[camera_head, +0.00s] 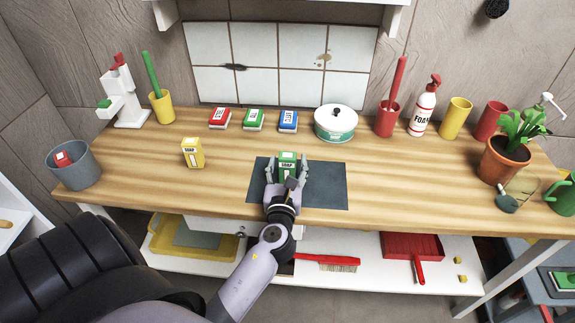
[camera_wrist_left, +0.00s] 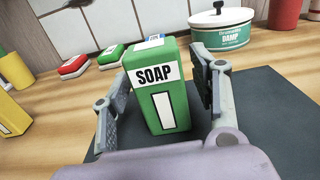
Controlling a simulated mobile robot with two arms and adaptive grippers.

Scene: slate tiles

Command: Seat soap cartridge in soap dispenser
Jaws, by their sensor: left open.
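A green soap cartridge (camera_head: 287,160) with a white SOAP label stands upright on the dark mat (camera_head: 327,190). In the left wrist view the soap cartridge (camera_wrist_left: 160,98) stands between the fingers of my left gripper (camera_wrist_left: 165,100). The fingers are spread on both sides of it, with a gap visible at the right; contact at the left cannot be told. In the head view my left gripper (camera_head: 287,177) reaches the cartridge from the front. The white soap dispenser (camera_head: 125,95) stands at the back left, with red on top and a green part at its left. My right gripper is not seen.
A yellow SOAP carton (camera_head: 193,152) stands left of the mat. Red (camera_head: 220,118), green (camera_head: 254,119) and blue (camera_head: 288,121) boxes lie behind, beside a white pot (camera_head: 336,123). A grey bin (camera_head: 73,168) is at the left. The front left tabletop is clear.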

